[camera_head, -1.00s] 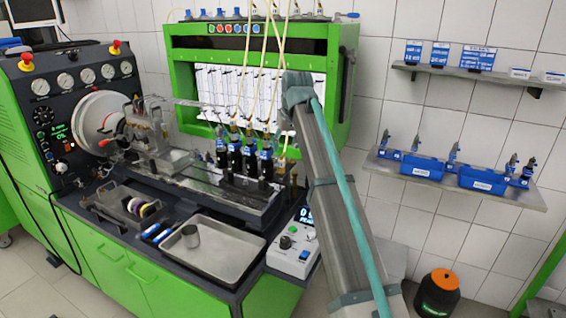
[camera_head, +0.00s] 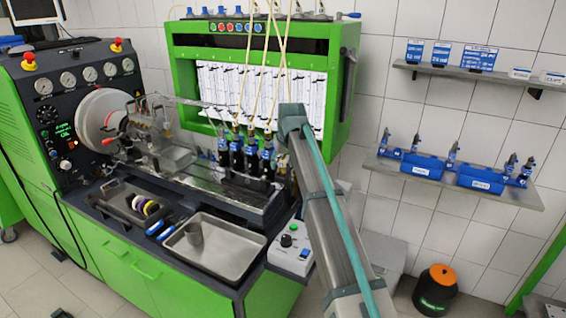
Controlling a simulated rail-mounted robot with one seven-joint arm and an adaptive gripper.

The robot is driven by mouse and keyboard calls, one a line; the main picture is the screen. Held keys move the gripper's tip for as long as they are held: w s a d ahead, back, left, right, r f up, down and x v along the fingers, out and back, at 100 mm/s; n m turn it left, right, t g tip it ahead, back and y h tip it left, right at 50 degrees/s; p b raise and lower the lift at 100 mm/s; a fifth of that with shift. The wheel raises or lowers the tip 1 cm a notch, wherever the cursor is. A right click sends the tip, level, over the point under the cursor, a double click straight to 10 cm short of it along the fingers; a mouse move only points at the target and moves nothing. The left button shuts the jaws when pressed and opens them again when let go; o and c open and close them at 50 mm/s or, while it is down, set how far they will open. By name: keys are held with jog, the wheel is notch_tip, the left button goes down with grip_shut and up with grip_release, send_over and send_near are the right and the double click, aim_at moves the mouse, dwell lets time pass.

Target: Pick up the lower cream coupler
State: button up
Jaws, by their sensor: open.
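My arm rises from the bottom right to a grey joint at mid-picture. My gripper does not show; the part of the arm beyond that joint is hidden. Nothing of mine is seen touching the rings.
Behind stand several black injectors (camera_head: 251,155) with cream hoses. A control box (camera_head: 290,246) is at the bench's right, close to my arm.

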grip_shut()
jog(key=shift+r, duration=0.2)
jog(key=shift+w+r, duration=0.1)
jog(key=shift+r, duration=0.45)
jog(key=s+d+r+b, duration=0.3)
jog(key=s+r+b, duration=0.3)
jog(key=s+r, duration=0.5)
jog(key=s, duration=0.2)
jog(key=shift+s+d+r, duration=0.3)
jog(key=shift+s+d, duration=0.05)
jog(key=shift+d, duration=0.05)
